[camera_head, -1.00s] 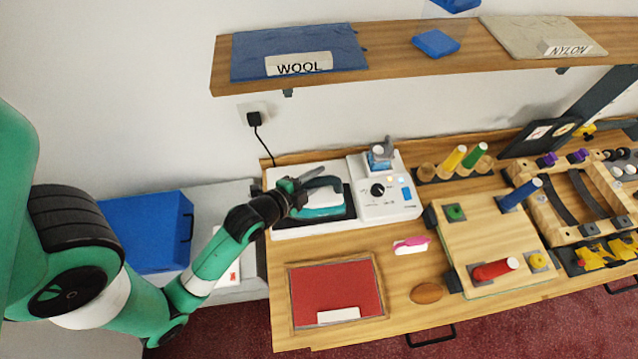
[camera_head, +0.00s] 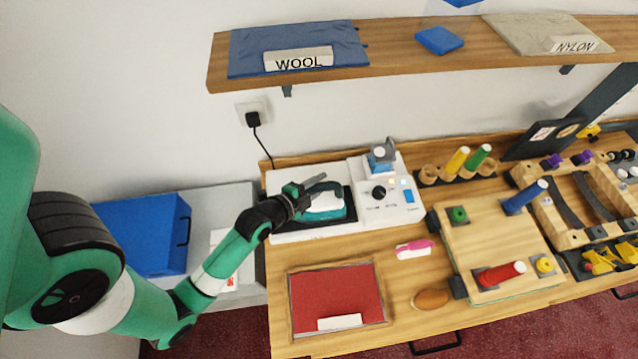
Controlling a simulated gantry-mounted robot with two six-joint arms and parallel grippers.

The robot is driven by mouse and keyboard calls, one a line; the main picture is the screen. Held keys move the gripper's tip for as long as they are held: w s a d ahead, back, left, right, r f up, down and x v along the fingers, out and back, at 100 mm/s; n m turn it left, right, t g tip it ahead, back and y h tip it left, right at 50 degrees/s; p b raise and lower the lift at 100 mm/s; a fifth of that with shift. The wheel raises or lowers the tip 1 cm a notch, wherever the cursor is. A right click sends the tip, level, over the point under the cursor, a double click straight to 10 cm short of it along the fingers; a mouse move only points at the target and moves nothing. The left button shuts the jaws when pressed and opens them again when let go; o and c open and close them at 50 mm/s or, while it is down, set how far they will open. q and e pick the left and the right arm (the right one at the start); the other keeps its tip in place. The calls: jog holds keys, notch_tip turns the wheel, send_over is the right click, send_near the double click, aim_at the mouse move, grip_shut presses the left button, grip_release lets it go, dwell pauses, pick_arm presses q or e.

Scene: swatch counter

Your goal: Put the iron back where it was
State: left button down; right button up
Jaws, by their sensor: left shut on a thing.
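The iron (camera_head: 324,205), teal and white with a dark handle, is at the dark pad (camera_head: 348,220) of the white ironing station (camera_head: 290,237). Whether its sole touches the pad I cannot tell. My left gripper (camera_head: 303,196) is shut on the iron's handle from the left side. The station's control panel (camera_head: 393,205), with a black knob, is just right of the iron. My right gripper is not in view.
A framed red swatch (camera_head: 335,292) lies in front of the station. A pink-and-white brush (camera_head: 414,249) and a brown oval piece (camera_head: 431,299) lie to its right. A blue bin (camera_head: 140,235) stands at the left. The shelf (camera_head: 400,60) hangs above.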

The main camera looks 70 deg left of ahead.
pick_arm(q)
jog(key=c, duration=1)
grip_release()
jog(key=shift+f, duration=0.1)
jog(key=o, duration=0.4)
jog(key=shift+r, duration=0.3)
jog(key=p+v, duration=0.1)
jog(key=v, duration=1.1)
jog(key=shift+w+f, duration=0.1)
